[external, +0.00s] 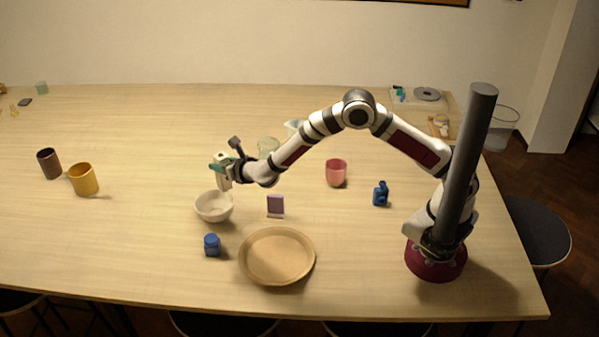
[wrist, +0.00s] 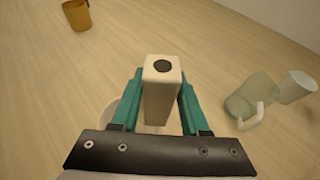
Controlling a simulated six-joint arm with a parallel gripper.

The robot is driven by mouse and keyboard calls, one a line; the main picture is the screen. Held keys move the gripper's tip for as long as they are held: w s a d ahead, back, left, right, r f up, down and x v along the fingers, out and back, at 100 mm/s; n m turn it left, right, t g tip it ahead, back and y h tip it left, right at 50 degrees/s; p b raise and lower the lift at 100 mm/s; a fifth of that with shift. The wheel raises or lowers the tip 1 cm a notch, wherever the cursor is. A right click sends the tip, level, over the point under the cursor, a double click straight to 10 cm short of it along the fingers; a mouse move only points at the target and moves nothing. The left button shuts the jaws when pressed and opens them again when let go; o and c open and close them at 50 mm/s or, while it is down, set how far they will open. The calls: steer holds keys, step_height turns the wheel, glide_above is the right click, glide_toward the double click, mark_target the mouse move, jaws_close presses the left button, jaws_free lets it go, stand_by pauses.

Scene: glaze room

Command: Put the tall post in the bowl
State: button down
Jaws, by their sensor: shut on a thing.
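The tall post is a cream, square block with a dark round spot on its end; it shows in the wrist view (wrist: 161,88) and, small, in the external view (external: 225,183). My gripper (external: 221,165) has its teal fingers shut on the post, one on each side. The white bowl (external: 214,209) stands on the table just under the post in the external view. In the wrist view the bowl's pale rim (wrist: 107,114) shows beside the left finger, the rest hidden by the gripper. I cannot tell whether the post's lower end is inside the rim.
A purple-faced upright card (external: 275,205), a blue jar (external: 212,245) and a tan dish (external: 277,257) stand near the bowl. A yellow mug (external: 84,179) is at left. A greenish glass mug (wrist: 250,101) stands right of my gripper. A pink cup (external: 336,172) is further right.

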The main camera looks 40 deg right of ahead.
steer(key=a+f, duration=0.4)
steer(key=f, duration=0.2)
steer(key=shift+a+f, duration=0.3)
steer(key=shift+f, duration=0.05)
steer(key=shift+s+f, duration=0.1)
steer(key=shift+f, duration=0.25)
steer(key=shift+c, duration=2)
jaws_free()
